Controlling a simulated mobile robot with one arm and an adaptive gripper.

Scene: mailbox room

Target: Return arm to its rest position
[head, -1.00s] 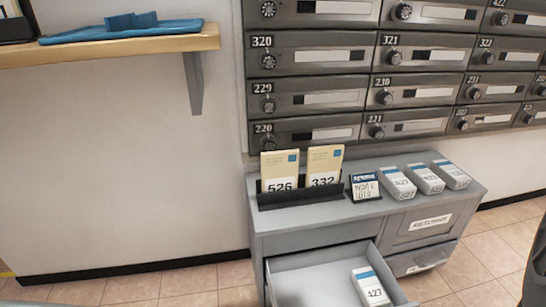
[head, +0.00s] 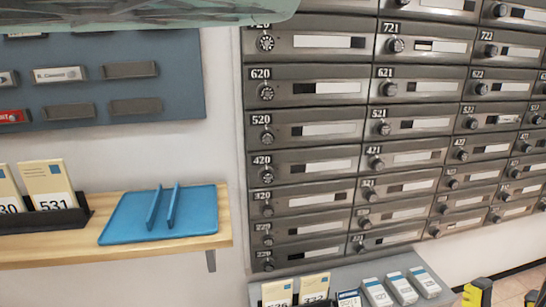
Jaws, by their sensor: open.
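My gripper (head: 507,291) shows only in part at the bottom right corner of the head view. Its two yellow and black finger ends stand apart with a gap between them, and I see nothing held there. It appears to the right of the small white and blue boxes (head: 403,288) on the grey cabinet. The rest of my arm is below or outside the picture, so its full pose is hidden.
A grey mailbox wall (head: 318,160) fills the right side. At left, a wooden shelf (head: 60,249) bears a blue tray (head: 120,232) and a black holder (head: 40,221) with cards. The grey cabinet (head: 385,268) stands below the mailboxes. A blue-grey label board (head: 170,88) hangs above the shelf.

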